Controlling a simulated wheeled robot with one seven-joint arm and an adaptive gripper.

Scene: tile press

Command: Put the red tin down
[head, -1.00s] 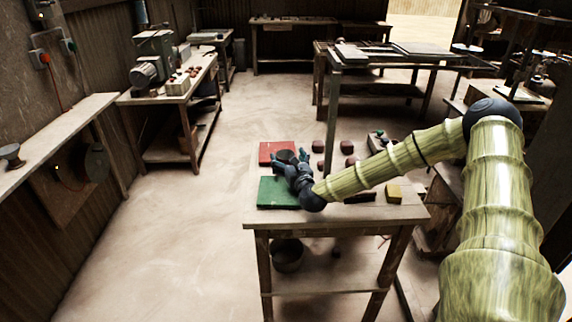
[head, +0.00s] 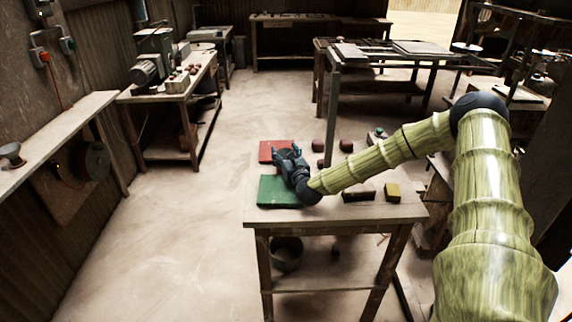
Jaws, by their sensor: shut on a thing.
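My gripper (head: 288,153) is at the left part of the near workbench, over the edge of a red mat (head: 270,146). It is shut on a small dark, round-looking thing, taken to be the red tin (head: 284,156). The fingers hide much of it and its colour is hard to make out. I cannot tell whether it touches the mat or hangs just above it. A green mat (head: 273,191) lies nearer, just left of my wrist.
On the same workbench (head: 350,216) are several dark reddish pieces (head: 346,146), a dark brown block (head: 358,195) and a yellow block (head: 392,192). A small box with a green button (head: 377,136) stands at the back right. A bucket (head: 286,254) is below.

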